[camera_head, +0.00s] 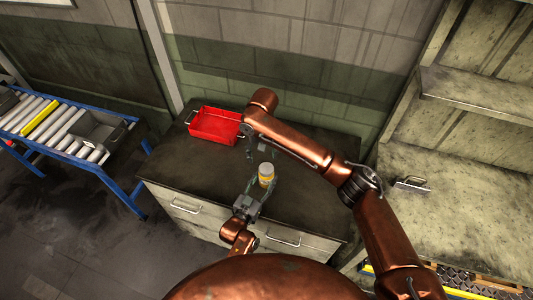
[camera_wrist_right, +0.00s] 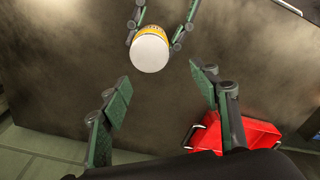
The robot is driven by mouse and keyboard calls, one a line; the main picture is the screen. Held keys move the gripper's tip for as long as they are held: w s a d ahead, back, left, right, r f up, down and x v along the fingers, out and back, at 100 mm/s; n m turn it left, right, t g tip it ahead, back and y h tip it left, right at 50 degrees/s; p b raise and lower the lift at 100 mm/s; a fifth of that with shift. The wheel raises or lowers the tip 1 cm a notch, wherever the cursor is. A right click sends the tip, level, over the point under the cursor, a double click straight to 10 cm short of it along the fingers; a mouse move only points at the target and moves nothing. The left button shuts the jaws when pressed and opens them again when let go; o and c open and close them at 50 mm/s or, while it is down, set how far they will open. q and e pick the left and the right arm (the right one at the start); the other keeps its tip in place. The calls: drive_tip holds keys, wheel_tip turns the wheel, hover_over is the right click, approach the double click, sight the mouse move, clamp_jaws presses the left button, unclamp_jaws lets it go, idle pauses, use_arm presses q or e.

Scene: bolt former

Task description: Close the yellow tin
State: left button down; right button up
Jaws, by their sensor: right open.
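A red tray (camera_head: 215,125) sits at the back left of the cabinet top (camera_head: 310,160); it also shows in the wrist view (camera_wrist_right: 262,135). A roller conveyor (camera_head: 62,128) stands at far left. The cabinet top right of the tin looks clear, beneath my right arm.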

sight(266, 168)
drive_tip(key=n, duration=0.2)
drive_tip(key=r+n, duration=0.1)
drive_tip(key=n, duration=0.1)
drive_tip(key=shift+d+n, duration=0.15)
drive_tip(key=shift+n, duration=0.15)
drive_tip(key=n, duration=0.4)
drive_tip(key=shift+s+d+r, duration=0.15)
drive_tip(key=shift+s+r, duration=0.05)
drive_tip(key=n, duration=0.4)
drive_tip(key=shift+s+d+r, duration=0.15)
drive_tip(key=shift+d+r, duration=0.05)
drive_tip(key=shift+r, duration=0.05)
drive_tip(key=n, duration=0.3)
drive_tip(key=shift+s+d+r+n+g, duration=0.1)
drive_tip(key=shift+s+d+n+g, duration=0.1)
drive_tip(key=shift+n+g, duration=0.1)
drive_tip(key=shift+f, duration=4)
